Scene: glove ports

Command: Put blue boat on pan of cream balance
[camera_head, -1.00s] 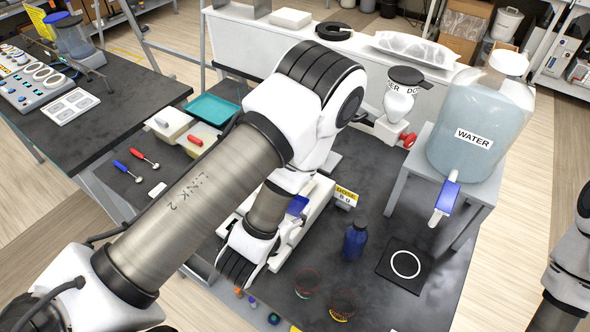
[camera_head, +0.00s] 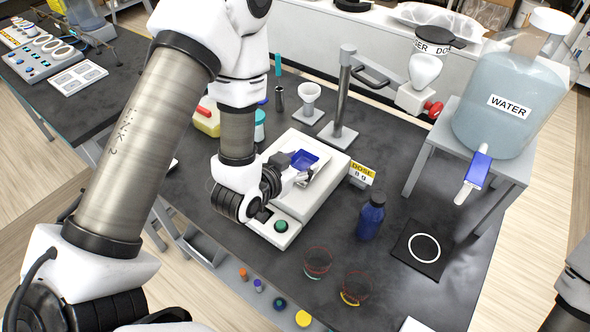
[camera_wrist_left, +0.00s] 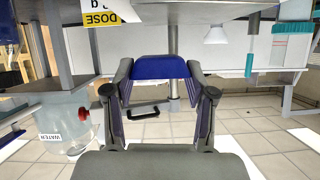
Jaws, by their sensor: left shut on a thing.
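The blue boat (camera_head: 304,160) is a small, open, square dish held over the cream balance. My left gripper (camera_head: 302,178) is shut on its near edge. In the left wrist view the boat (camera_wrist_left: 160,67) sits between the two fingertips. The cream balance (camera_head: 322,189) is a low, pale block on the dark table, with a green button (camera_head: 281,226) at its front. The boat and gripper hide most of its pan, and I cannot tell whether the boat touches it. My right gripper is out of view; only part of that arm shows at the right edge.
A yellow DOSE sign (camera_head: 362,172) and a dark blue bottle (camera_head: 371,216) stand right of the balance. A metal post (camera_head: 343,95) and a white funnel (camera_head: 310,98) stand behind. Two glass dishes (camera_head: 317,262) are in front. A water tank (camera_head: 508,95) is at the right.

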